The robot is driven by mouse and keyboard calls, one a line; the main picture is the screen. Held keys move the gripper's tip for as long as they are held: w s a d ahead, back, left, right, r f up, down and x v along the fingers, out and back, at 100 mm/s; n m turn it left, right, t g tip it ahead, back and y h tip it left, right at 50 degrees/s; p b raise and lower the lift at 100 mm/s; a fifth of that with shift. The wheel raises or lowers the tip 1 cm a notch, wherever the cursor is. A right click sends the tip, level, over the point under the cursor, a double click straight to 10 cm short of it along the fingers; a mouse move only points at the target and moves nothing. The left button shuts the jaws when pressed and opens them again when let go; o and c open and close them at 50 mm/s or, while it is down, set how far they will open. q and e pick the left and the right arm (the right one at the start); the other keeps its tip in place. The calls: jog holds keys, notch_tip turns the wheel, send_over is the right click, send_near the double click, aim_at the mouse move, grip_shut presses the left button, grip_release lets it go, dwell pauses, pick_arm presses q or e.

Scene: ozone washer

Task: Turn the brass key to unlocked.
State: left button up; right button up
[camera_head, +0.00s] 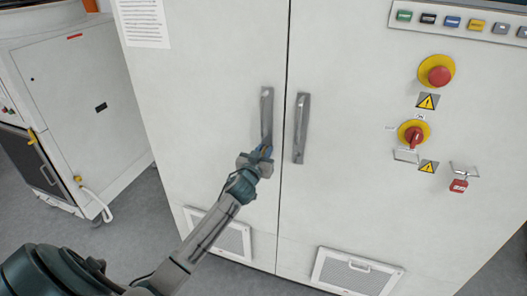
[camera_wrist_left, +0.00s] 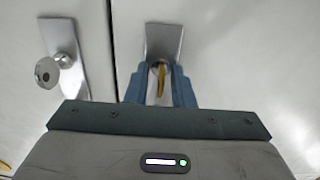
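The brass key (camera_wrist_left: 161,76) shows in the left wrist view as a narrow golden piece between my left gripper's two blue fingers. It sits on the silver handle plate (camera_wrist_left: 163,38) of a cabinet door. My left gripper (camera_wrist_left: 160,88) is at this handle, fingers on either side of the key with a narrow gap between them. Contact is not clear. In the head view, my left gripper (camera_head: 263,153) is at the lower end of the left door handle (camera_head: 266,112) and hides the key. My right gripper is not in view.
The right door handle (camera_head: 301,128) stands close by; its round lock end (camera_wrist_left: 47,72) shows at left in the wrist view. A red emergency button (camera_head: 439,76), a red rotary switch (camera_head: 413,136) and a red padlock (camera_head: 458,185) are on the right door. Grey floor lies left.

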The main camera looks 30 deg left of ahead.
pick_arm(q)
grip_shut()
jog(key=shift+m, duration=0.3)
jog(key=m, duration=0.2)
jog(key=shift+r+m+p, duration=0.1)
jog(key=shift+m+p, duration=0.2)
jog(key=shift+m, duration=0.1)
jog(key=m+p, duration=0.1)
jog(key=m, duration=0.3)
jog(key=shift+m, duration=0.3)
jog(key=m+p, duration=0.2)
jog(key=m, duration=0.3)
jog(key=shift+d, duration=0.1)
jog(key=shift+m+p, duration=0.85)
jog(key=shift+m, duration=1.55)
jog(key=shift+f, duration=0.2)
